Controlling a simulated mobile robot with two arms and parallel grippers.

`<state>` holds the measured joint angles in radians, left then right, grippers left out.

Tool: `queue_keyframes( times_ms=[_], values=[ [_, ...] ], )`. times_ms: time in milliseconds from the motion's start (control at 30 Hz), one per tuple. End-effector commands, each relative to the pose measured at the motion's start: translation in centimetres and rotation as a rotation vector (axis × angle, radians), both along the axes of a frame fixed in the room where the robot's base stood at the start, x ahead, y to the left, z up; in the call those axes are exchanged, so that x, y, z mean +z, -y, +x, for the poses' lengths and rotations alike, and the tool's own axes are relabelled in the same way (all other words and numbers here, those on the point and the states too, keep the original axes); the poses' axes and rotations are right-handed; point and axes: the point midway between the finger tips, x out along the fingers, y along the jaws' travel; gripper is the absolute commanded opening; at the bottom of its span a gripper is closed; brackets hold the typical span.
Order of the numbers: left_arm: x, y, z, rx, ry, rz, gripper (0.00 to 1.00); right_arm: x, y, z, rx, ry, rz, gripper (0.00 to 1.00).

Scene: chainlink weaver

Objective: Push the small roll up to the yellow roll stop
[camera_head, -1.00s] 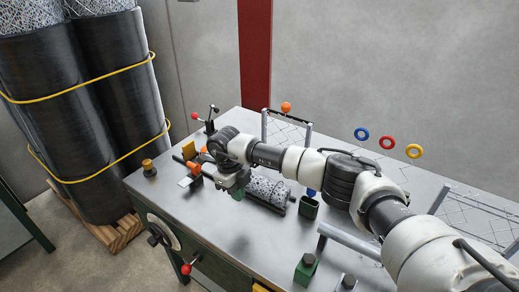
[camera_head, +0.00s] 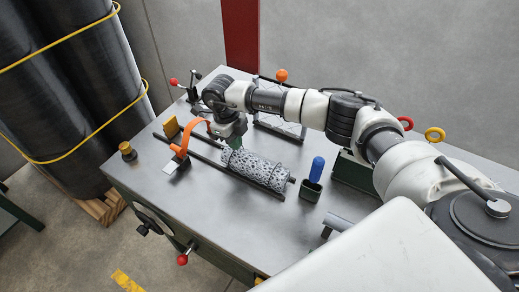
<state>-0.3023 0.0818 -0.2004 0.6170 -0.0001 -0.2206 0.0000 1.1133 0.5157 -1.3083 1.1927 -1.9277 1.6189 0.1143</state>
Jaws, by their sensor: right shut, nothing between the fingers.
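The small roll (camera_head: 256,168) is a grey speckled mesh roll lying along dark rails (camera_head: 207,160) on the metal bench. The yellow roll stop (camera_head: 171,128) appears to be the upright yellow plate near the left end of the rails. A clear gap lies between it and the roll's left end. My right gripper (camera_head: 234,143) points down at the roll's left end, shut and empty, its green tips close to the roll. I cannot tell whether they touch it. My left gripper is not in view.
An orange curved arm (camera_head: 190,133) arches over the rails between stop and roll. A yellow-topped knob (camera_head: 127,151) stands left. The bench front (camera_head: 200,213) is clear.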

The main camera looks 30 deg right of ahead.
Motion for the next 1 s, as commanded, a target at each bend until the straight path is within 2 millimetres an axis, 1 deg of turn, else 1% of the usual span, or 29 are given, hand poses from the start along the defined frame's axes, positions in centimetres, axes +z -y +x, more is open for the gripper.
queue_keyframes(
  times_ms=[33,100,300,400,500,533,567,600,1000],
  values=[
    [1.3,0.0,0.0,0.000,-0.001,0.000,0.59,0.6,0.7,-1.0,0.000,-0.004,-0.001,0.00],
    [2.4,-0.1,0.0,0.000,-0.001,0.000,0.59,0.7,1.5,-2.4,-0.001,-0.002,-0.002,0.00],
    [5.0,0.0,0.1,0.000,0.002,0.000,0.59,0.7,3.6,-6.1,0.000,-0.004,-0.001,0.00],
    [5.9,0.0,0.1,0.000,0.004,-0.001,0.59,0.6,4.5,-7.5,-0.002,-0.003,-0.002,0.00],
    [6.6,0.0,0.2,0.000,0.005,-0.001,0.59,-0.3,4.2,-7.2,-0.001,-0.002,0.000,0.00],
    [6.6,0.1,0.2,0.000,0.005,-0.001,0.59,-0.7,4.2,-7.2,-0.001,-0.002,0.000,0.00],
    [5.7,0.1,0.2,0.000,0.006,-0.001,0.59,-1.4,4.2,-7.2,0.000,-0.001,-0.001,0.00],
    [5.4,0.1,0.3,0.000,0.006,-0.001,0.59,-1.6,4.2,-7.2,0.000,0.000,0.000,0.00],
    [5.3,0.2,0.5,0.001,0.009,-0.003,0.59,-2.0,4.2,-7.4,0.001,-0.007,-0.003,0.00]
  ],
)
